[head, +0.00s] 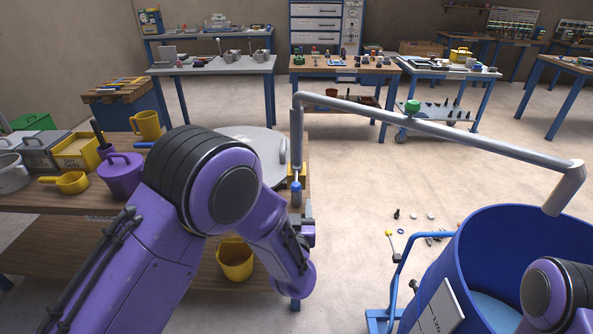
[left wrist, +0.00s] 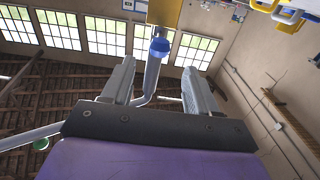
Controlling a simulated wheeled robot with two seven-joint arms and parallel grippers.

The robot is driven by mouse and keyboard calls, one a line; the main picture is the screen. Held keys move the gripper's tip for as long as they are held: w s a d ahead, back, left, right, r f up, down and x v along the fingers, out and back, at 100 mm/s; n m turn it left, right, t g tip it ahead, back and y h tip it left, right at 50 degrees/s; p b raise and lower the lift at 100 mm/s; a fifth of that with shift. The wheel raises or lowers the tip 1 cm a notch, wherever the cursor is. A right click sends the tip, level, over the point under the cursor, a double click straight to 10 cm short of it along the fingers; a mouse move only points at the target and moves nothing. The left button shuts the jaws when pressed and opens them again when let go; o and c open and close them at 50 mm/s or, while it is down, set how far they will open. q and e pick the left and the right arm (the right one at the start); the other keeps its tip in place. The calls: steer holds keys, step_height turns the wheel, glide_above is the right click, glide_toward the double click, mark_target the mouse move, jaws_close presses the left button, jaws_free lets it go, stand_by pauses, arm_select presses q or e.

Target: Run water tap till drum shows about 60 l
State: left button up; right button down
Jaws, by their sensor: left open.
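A grey pipe (head: 430,128) rises at the table's right end and reaches over the blue drum (head: 455,255), its spout bent down above the opening. A blue knob (head: 296,188) sits low on the upright pipe, by a yellow bracket; a green knob (head: 412,106) sits on the long arm. My left gripper (head: 304,228) is just below the blue knob, partly hidden by my arm. In the left wrist view its fingers (left wrist: 158,68) are open, with the blue knob (left wrist: 160,47) between and beyond their tips. Pale blue water (head: 495,310) shows inside the drum; its level cannot be read.
A white scale (head: 437,314) marked 120 is on the drum's outside. The left table (head: 50,196) holds a purple pot (head: 121,178), yellow jugs and boxes. A yellow bucket (head: 235,260) is below. Small items lie on the floor by the drum. My right arm shows at lower right.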

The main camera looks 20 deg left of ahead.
mark_target(296, 182)
arm_select(q)
steer(key=p+x, duration=0.2)
steer(key=x, duration=0.7)
steer(key=shift+w, duration=0.3)
steer(key=shift+w+a, duration=0.2)
steer(key=shift+w, duration=0.35)
jaws_close()
